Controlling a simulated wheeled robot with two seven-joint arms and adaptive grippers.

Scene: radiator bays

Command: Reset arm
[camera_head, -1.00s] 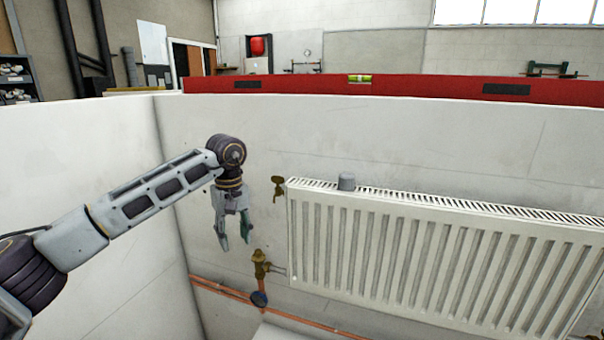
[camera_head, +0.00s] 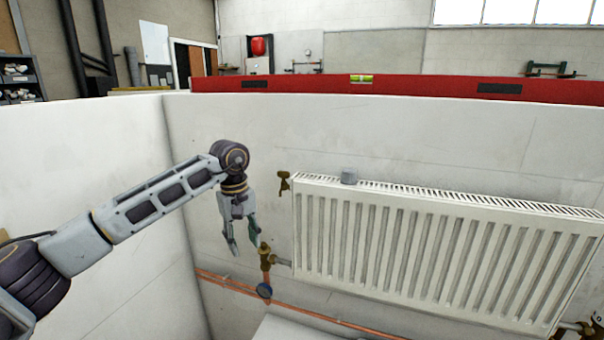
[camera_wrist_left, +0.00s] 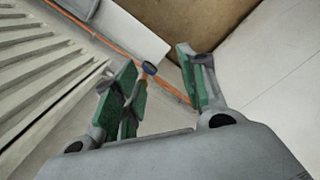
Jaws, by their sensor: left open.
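My left gripper (camera_head: 244,248) hangs pointing down in front of the bay's back wall, left of the white radiator (camera_head: 420,250). Its fingers are apart and nothing is between them. In the left wrist view the open gripper (camera_wrist_left: 160,80) shows green finger pads, with the radiator's fins (camera_wrist_left: 40,75) at the left. A brass valve (camera_head: 266,256) with a blue round part (camera_head: 264,291) below it sits just right of the fingertips in the head view; I cannot tell if they touch. My right gripper is not in view.
A grey cap (camera_head: 349,176) stands on the radiator's top edge. A brass fitting (camera_head: 284,183) is at its upper left corner. Copper pipes (camera_head: 315,317) run low along the wall. A red spirit level (camera_head: 420,88) lies along the wall top. The left side wall (camera_head: 80,160) is bare.

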